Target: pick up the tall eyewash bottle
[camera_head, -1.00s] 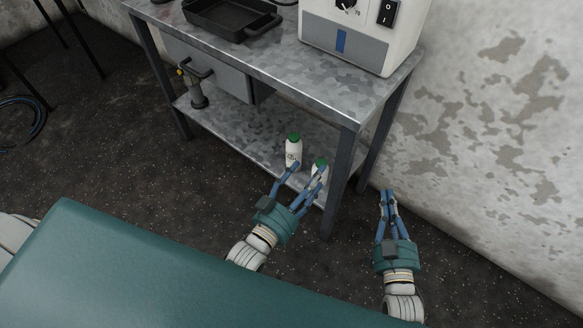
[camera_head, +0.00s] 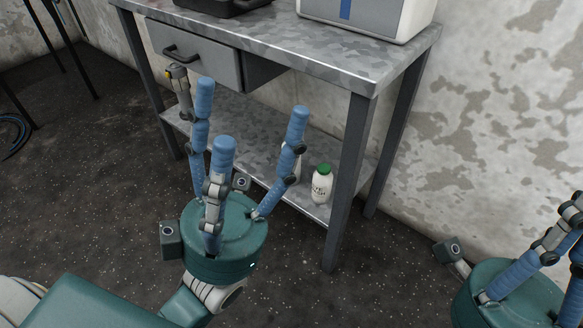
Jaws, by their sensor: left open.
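A white bottle with a green cap (camera_head: 322,186) stands upright on the lower shelf, near its front right corner. A sliver of a second pale bottle (camera_head: 298,168) shows just left of it, mostly hidden behind a finger of my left gripper. I cannot compare their heights here. My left gripper (camera_head: 245,118) is open, its three blue fingers spread and pointing up in the picture, with nothing between them. It is in front of the shelf, left of the visible bottle. My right gripper (camera_head: 562,235) is at the right edge, partly cut off, so its opening cannot be judged.
The metal bench (camera_head: 330,60) has a top above the lower shelf (camera_head: 240,130), and its front right leg (camera_head: 346,185) stands just right of the bottles. A drawer (camera_head: 195,55) hangs under the top. A white device (camera_head: 375,15) and a black tray (camera_head: 215,5) are on top.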

